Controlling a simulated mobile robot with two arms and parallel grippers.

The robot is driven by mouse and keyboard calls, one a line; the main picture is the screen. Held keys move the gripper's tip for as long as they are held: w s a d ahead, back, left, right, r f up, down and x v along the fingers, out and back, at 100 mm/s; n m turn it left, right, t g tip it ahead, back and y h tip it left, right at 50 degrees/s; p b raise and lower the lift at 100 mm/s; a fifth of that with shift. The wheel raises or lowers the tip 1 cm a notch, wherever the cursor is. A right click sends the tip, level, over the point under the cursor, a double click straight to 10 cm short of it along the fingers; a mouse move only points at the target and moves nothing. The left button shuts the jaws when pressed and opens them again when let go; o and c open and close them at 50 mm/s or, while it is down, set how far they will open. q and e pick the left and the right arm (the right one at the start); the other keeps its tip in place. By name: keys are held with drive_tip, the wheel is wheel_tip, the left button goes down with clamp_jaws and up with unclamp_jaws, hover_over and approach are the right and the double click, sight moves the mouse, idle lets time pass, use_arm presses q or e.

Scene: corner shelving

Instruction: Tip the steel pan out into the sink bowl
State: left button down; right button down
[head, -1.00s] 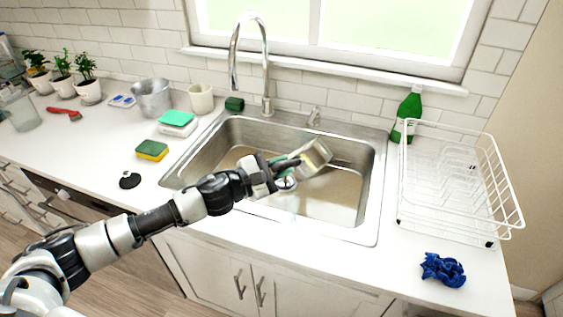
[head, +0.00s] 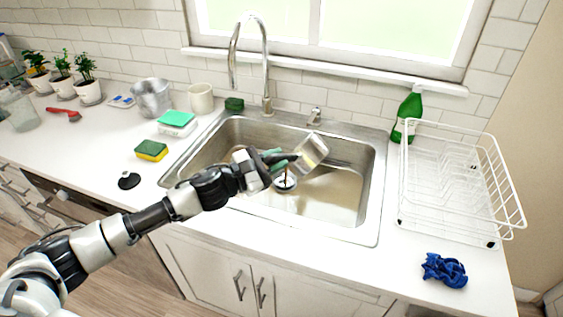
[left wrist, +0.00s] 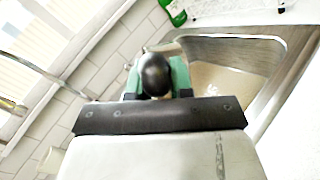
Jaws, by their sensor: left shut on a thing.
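The steel pan (head: 312,151) is held tilted over the sink bowl (head: 345,196), with its open side hidden from the head view. My left gripper (head: 276,160) is shut on the pan's dark handle, and the pan hangs apart from the bowl's floor. In the left wrist view the rounded dark handle end (left wrist: 155,74) sits between the green finger pads of my left gripper (left wrist: 158,80). The bowl's floor shows a brownish, wet-looking surface, and a round drain piece (head: 286,183) shows below the gripper. My right gripper is not in view.
A tall faucet (head: 267,70) rises behind the bowl. A white dish rack (head: 455,190) and green bottle (head: 408,112) stand right, with a blue cloth (head: 444,270) in front. Sponges (head: 151,151), a dark stopper (head: 129,181) and a metal bucket (head: 152,98) are on the left counter.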

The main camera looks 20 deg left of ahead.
use_arm(q)
drive_tip(key=shift+w+a+r+n+t, duration=0.15)
drive_tip(key=shift+w+a+r+n, duration=0.1)
drive_tip(key=shift+a+n, duration=0.2)
drive_tip(key=shift+w+a+r+n+t, duration=0.15)
drive_tip(key=shift+a+r+n, duration=0.15)
drive_tip(key=shift+a, duration=0.25)
drive_tip(key=shift+w+a+r+n, duration=0.15)
drive_tip(key=shift+a+r+n, duration=0.05)
drive_tip(key=shift+a+n, duration=0.4)
drive_tip(key=shift+a+b, duration=0.1)
drive_tip(key=shift+b, duration=0.25)
